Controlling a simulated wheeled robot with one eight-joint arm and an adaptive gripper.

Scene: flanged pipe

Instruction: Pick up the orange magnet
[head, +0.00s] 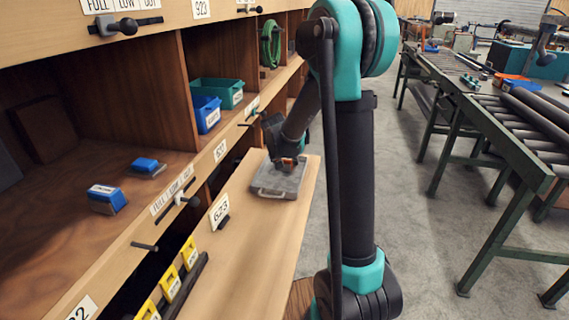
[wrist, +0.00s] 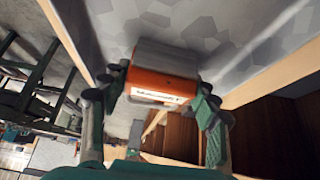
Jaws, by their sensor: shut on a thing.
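The orange magnet (wrist: 162,88) has an orange body with a pale label and a grey block at its far side. It sits between the two fingers of my gripper (wrist: 158,98), which is shut on it, one finger against each end. In the head view the magnet (head: 287,161) shows as a small orange patch under my gripper (head: 278,153), over a grey metal plate (head: 268,192). The plate lies on a wooden pull-out board. I cannot tell whether the magnet touches the plate. My arm partly hides the gripper.
A wooden shelf unit stands on the left, with blue and teal bins (head: 216,92), two blue-topped blocks (head: 107,197) and a green coil (head: 271,43). Yellow-tagged items (head: 170,282) sit below. A roller conveyor (head: 500,115) is at right; grey floor lies between.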

